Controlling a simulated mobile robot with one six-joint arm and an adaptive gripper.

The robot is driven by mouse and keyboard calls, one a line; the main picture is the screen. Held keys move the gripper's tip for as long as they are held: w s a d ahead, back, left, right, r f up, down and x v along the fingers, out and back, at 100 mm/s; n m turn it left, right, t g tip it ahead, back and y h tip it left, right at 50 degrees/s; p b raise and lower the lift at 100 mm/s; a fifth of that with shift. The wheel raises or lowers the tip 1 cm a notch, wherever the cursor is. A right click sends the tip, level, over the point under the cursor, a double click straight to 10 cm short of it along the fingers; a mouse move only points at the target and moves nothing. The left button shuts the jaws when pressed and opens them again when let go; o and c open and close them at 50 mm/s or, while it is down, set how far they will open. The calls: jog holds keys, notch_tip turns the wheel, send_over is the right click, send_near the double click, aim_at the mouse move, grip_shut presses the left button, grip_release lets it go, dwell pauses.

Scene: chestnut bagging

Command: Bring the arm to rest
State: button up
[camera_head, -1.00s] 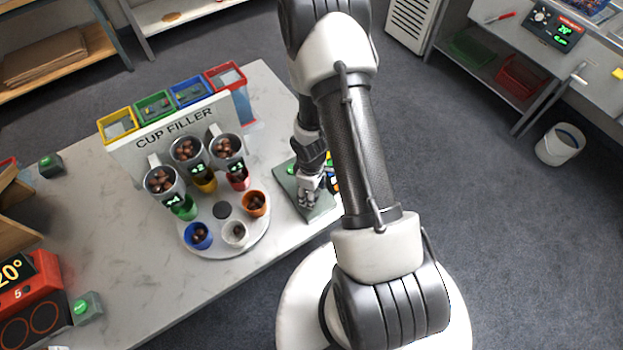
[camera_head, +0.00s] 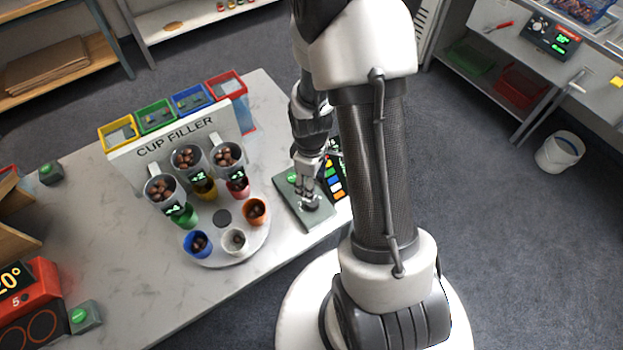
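My arm rises from its white base and bends over toward the table. My gripper (camera_head: 311,201) points down over a grey-green pad (camera_head: 300,222) at the table's right edge. The fingers are small here and partly blurred, so I cannot tell whether they are open or shut. No held thing shows clearly. A dark panel with coloured keys (camera_head: 335,180) lies just right of the gripper, partly hidden by my arm.
The cup filler (camera_head: 176,137) stands left of my gripper, with chestnut-filled hoppers above a round turntable (camera_head: 221,262) of coloured cups. A red hotplate (camera_head: 42,290) is at the lower left. A white bucket (camera_head: 559,153) stands on the floor at right.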

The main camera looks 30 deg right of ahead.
dwell(0.4)
jog(key=s+a+r+m+t+b, duration=0.1)
jog(key=a+r+m, duration=0.1)
jog(key=r, duration=0.6)
jog(key=s+a+r+m+t, duration=0.1)
jog(key=a+r, duration=0.2)
jog(key=r, duration=0.6)
jog(key=s+a+r+m+t+b, duration=0.1)
jog(key=s+a+r+m, duration=0.3)
jog(key=s+r, duration=0.6)
jog(key=shift+s+a+r+t, duration=0.15)
jog(key=shift+s+a+t, duration=0.55)
jog(key=shift+s, duration=0.1)
jog(key=shift+d, duration=0.1)
